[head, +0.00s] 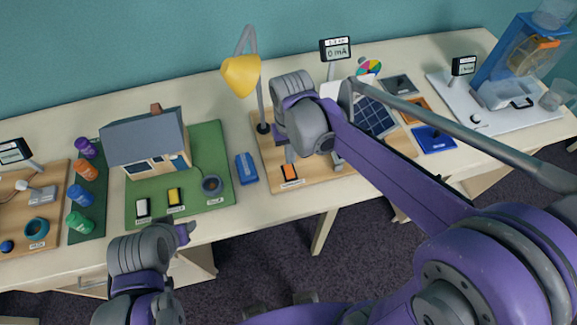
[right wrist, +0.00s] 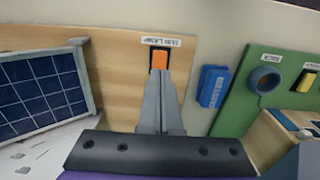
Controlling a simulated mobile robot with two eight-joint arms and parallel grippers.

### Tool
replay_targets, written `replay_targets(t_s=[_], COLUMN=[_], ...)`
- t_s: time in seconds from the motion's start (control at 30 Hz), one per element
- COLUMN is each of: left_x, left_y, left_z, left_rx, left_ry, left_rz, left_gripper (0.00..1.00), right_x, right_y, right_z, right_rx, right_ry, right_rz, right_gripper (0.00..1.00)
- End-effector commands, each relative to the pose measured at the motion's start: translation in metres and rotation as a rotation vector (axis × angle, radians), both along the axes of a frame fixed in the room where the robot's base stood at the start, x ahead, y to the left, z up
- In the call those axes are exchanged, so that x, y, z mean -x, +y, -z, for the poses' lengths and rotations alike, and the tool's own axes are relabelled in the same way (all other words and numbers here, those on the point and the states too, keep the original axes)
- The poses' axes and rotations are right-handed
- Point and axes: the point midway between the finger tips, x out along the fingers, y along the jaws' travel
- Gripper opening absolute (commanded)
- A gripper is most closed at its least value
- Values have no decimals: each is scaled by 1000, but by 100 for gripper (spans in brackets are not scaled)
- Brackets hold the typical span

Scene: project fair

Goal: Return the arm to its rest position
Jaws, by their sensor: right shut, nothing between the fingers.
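My right gripper (head: 290,156) is over the wooden solar board in the head view, with my right arm reaching in from the right. In the right wrist view its two fingers (right wrist: 159,76) are together with nothing between them. The fingertips point at an orange switch (right wrist: 160,59) labelled "SUN LAMP", which also shows in the head view (head: 290,172). I cannot tell whether they touch it. My left gripper (head: 184,233) hangs in front of the table edge at lower left. Whether its jaws are open or shut is unclear.
A yellow lamp (head: 242,76), a blue box (head: 246,168) and a solar panel (head: 372,117) stand near the right gripper. A model house (head: 147,145) sits on a green board (head: 215,145) to the left. A meter (head: 336,49) reads 0 mA.

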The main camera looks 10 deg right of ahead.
Motion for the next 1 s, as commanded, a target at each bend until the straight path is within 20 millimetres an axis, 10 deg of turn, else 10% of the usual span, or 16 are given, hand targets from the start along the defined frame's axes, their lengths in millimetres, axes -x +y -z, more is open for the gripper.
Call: replay_targets(t_s=[0.67, 1.0], left_x=[-1, -1], left_y=[0, 0], left_z=[-2, -2], left_rx=[0, 0], left_ry=[-2, -2], left_rz=[0, 0], left_gripper=[50, 50], right_x=[4, 72], right_y=[-3, -42], right_z=[-5, -13], right_rx=[-2, -22], right_ry=[-14, -270], right_rz=[2, 22], right_gripper=[0, 0])
